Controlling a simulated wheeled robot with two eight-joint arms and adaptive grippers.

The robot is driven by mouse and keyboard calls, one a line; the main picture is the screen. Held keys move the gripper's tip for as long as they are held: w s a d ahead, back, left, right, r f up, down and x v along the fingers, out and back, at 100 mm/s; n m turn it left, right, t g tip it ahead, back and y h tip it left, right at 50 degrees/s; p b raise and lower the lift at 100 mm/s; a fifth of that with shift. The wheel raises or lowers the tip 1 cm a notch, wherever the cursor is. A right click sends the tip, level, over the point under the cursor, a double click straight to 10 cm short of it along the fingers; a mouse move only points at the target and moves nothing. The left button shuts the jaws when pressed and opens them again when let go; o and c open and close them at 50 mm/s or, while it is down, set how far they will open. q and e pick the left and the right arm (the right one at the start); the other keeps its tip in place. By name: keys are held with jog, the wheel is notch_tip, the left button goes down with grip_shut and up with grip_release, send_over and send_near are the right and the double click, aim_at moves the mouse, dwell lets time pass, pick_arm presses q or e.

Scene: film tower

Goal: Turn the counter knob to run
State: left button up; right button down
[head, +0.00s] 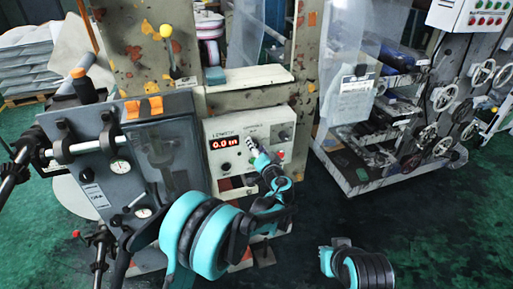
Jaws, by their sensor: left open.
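The counter panel (208,127) is a pale box front with a red lit display (223,143) that reads about 0.0 m. A dark round knob (284,135) sits at the panel's upper right. Which way it points is too small to read. My left gripper (251,144) is open in front of the panel, right of the display and left of this knob. It hides part of the panel, and I cannot tell whether it touches anything.
A black button (226,166) is below the display. A grey cabinet (118,185) with gauges, rods and orange clips stands close on the left. A machine with handwheels (445,98) stands at the right. The green floor (440,225) at the lower right is clear.

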pick_arm(q)
jog(key=v, duration=1.2)
jog(key=s+a+n+g, duration=0.1)
jog(key=s+a+g, duration=0.25)
jog(key=a, duration=0.55)
jog(key=s+a+n+g, duration=0.2)
jog(key=s+a, duration=0.3)
jog(key=a, duration=0.3)
jog(key=s+a+f+n+g+h, duration=0.1)
jog(key=s+a+h, duration=0.1)
jog(key=s, duration=0.8)
jog(key=s+a+f+n+g+h, duration=0.1)
jog(key=s+a+f+g+h, duration=0.1)
jog(key=s, duration=0.8)
jog(key=shift+a+f+h, duration=0.15)
jog(key=shift+a+h, duration=0.1)
jog(key=shift+h, duration=0.35)
